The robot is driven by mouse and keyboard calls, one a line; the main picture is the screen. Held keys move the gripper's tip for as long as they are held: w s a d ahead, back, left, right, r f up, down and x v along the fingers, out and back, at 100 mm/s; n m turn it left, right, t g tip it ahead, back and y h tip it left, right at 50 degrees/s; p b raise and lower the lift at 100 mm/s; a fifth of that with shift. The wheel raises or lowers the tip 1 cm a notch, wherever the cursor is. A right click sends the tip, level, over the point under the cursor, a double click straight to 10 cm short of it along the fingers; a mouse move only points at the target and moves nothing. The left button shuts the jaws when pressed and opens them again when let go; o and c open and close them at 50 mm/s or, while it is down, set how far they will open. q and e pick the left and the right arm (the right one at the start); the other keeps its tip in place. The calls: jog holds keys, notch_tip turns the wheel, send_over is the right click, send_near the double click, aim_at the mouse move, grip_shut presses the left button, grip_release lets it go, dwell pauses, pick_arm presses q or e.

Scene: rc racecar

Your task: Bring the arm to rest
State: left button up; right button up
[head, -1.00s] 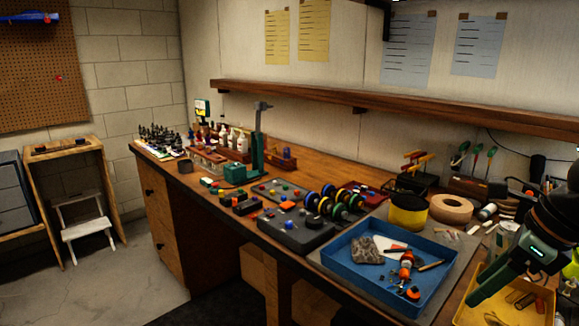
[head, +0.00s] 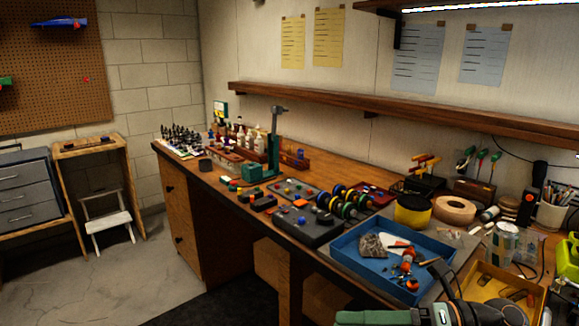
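My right arm (head: 480,313) shows at the bottom right of the head view, low in front of the bench. A dark green part of it (head: 375,318) lies nearly level along the bottom edge, and a dark, rounded joint sits to its right. The picture's edge cuts the arm off, so I cannot make out fingertips or tell whether the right gripper is open or shut. I see nothing held. My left gripper is not in view.
A blue tray (head: 341,243) with a grey stone and an orange tool lies on the wooden bench. A yellow tray (head: 462,295) is close behind my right arm. Wheels, bottles and small parts crowd the bench. Open floor (head: 110,285) lies at the left.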

jog(key=w+d+f+m+t+h+p, duration=0.15)
jog(key=f+m+t+h, duration=0.3)
jog(key=m+t, duration=0.6)
jog(key=w+d+f+m+t+h+p, duration=0.1)
jog(key=w+d+f+m+t+h, duration=0.35)
jog(key=m, duration=1.15)
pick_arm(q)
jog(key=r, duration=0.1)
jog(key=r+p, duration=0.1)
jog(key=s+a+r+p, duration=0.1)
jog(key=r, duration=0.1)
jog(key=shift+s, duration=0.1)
pick_arm(e)
jog(key=s+f+m+g+h, duration=0.3)
jog(key=s+f+m, duration=0.2)
jog(key=s+f, duration=0.4)
jog(key=s+d+f+m+g+h, duration=0.1)
jog(key=s+f+m+g+h, duration=0.2)
jog(key=f, duration=1.1)
jog(key=s+m+g, duration=0.1)
jog(key=s+m, duration=0.2)
jog(key=s, duration=0.3)
jog(key=shift+d+f, duration=0.15)
jog(key=shift+f, duration=0.05)
